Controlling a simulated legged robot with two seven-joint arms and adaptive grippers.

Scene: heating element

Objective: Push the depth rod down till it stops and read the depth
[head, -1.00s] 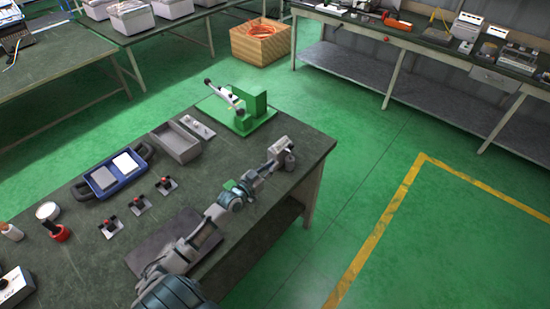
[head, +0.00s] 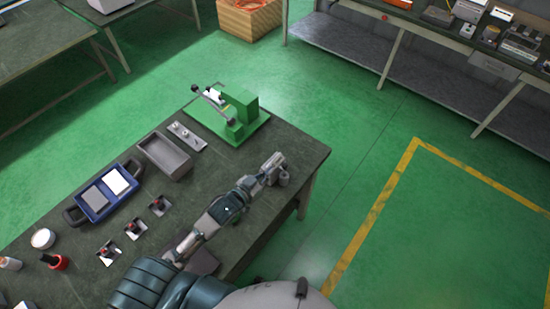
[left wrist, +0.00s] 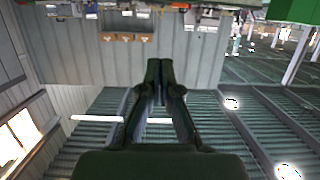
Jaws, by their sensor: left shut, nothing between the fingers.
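No depth rod can be made out for certain. A small grey cylinder (head: 283,179) stands near the table's right edge, and it may bear the rod, but it is too small to tell. My left gripper (head: 276,160) is at this cylinder, overlapping it in the head view; whether they touch I cannot tell. In the left wrist view the left fingers (left wrist: 160,72) are together with nothing between them. No depth reading is legible. My right gripper is not in view.
A green press (head: 238,110) with a grey lever stands at the table's far corner. A grey open tray (head: 165,157), a blue tray (head: 103,192) and several small red-topped fixtures lie left of my arm. Green floor is clear right of the dark table (head: 205,180).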

